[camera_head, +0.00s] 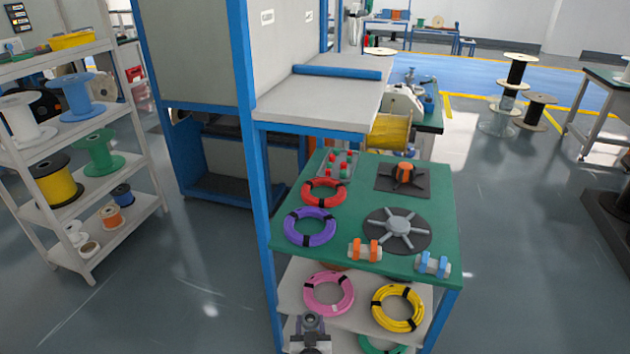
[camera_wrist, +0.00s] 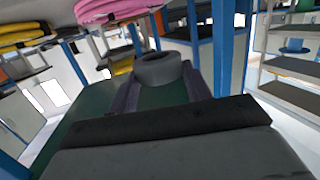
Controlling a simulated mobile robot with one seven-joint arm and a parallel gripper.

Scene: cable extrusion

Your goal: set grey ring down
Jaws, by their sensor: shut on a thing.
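The grey ring (camera_wrist: 158,69) is between the two fingers of my gripper (camera_wrist: 161,90) in the wrist view. My gripper is shut on it, and its rounded outer side and top opening show. In the head view my gripper (camera_head: 310,338) is at the bottom edge, in front of the cart's shelves, with the small grey ring (camera_head: 311,320) at its tip. The ring appears held clear of the shelves, but what lies directly under it is hidden.
The green-topped cart (camera_head: 345,225) carries red (camera_head: 323,182) and purple (camera_head: 311,210) coils, a spoked disc (camera_head: 431,236) and orange and blue clamps. Pink (camera_head: 347,295) and yellow (camera_head: 419,312) coils lie on the shelf below. A spool rack (camera_head: 85,262) stands left; floor between is clear.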

